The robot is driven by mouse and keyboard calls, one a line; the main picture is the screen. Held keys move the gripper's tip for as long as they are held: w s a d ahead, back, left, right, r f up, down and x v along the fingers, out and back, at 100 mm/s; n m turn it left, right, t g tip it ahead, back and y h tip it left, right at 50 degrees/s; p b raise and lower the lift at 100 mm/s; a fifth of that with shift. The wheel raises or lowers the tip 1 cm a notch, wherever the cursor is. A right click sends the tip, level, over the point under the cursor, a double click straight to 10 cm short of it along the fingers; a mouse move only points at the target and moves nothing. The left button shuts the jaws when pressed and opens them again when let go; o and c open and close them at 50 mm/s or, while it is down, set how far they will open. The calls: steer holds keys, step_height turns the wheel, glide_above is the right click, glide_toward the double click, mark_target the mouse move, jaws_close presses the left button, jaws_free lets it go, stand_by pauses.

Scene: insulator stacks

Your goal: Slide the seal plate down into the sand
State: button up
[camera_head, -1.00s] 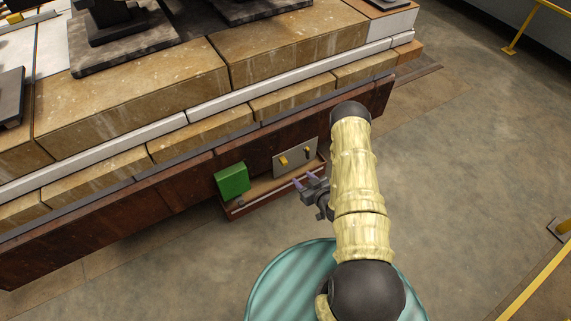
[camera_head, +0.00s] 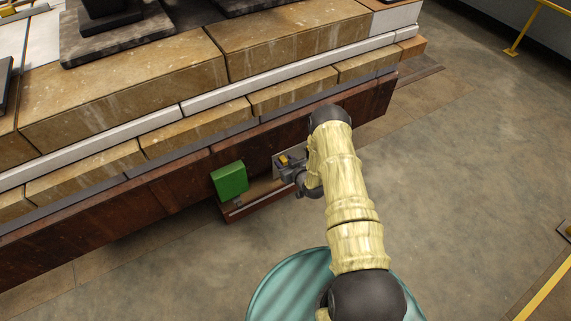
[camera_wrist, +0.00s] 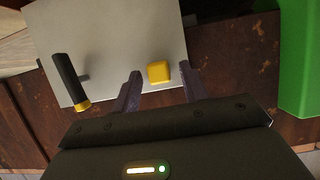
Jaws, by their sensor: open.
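The seal plate (camera_wrist: 120,35) is a flat grey plate standing against the rusty brown side wall. A yellow block (camera_wrist: 159,72) and a black handle with a yellow end (camera_wrist: 70,82) stick out from its face. In the head view the plate (camera_head: 281,168) is partly hidden by my gripper and arm. My gripper (camera_wrist: 160,82) is open, with its two fingers on either side of the yellow block in the wrist view. I cannot tell whether the fingers touch the block. My gripper also shows in the head view (camera_head: 287,168). No sand can be made out.
A green block (camera_head: 230,180) sits just left of the plate in the head view, and at the right in the wrist view (camera_wrist: 298,55). A narrow ledge or trough (camera_head: 250,200) runs below. The tan stone stack (camera_head: 130,90) rises behind. Open floor (camera_head: 460,180) lies to the right.

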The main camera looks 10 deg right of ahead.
jaws_close()
step_height(320, 180, down, 7)
steer(key=b, duration=0.3)
steer(key=shift+r, duration=0.15)
jaws_free()
